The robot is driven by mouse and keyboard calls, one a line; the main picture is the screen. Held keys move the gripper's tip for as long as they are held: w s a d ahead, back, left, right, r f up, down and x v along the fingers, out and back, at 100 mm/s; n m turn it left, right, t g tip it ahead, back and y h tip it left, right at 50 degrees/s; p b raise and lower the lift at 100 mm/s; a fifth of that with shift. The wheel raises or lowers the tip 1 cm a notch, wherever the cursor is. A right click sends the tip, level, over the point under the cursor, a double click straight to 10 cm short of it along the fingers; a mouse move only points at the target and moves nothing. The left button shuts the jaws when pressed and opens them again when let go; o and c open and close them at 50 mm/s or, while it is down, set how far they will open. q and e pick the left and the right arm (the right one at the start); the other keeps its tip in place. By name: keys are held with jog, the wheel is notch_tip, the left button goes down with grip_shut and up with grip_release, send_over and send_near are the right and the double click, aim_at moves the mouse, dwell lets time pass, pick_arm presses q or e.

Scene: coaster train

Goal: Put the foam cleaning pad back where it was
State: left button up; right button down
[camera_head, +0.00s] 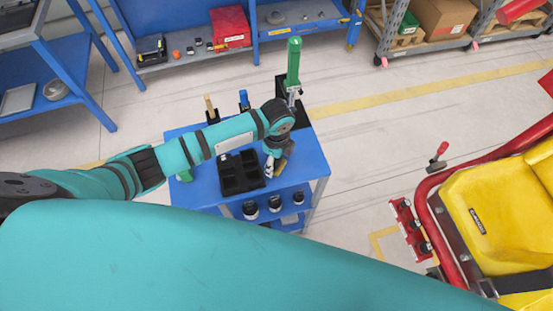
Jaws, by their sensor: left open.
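My left gripper (270,167) is open over the right part of the blue cart (312,165), pointing down beside a black divided tray (241,184). A small tan and dark piece shows against the right side of the gripper; I cannot tell whether it is the foam cleaning pad or part of the gripper. I cannot pick out the pad for certain elsewhere. My left arm comes in from the left across the cart top and hides part of it. My right gripper is not in view.
A tall green-handled tool (293,62) stands upright at the cart's back right. Smaller brush-like tools stand in black holders behind my arm. A yellow seat (500,205) with a red frame is at right.

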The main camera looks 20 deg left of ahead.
aim_at(276, 161)
pick_arm(q)
notch_tip(276, 161, up, 12)
jog(key=b, duration=0.1)
jog(key=shift+f+b, duration=0.2)
jog(key=shift+b, duration=0.15)
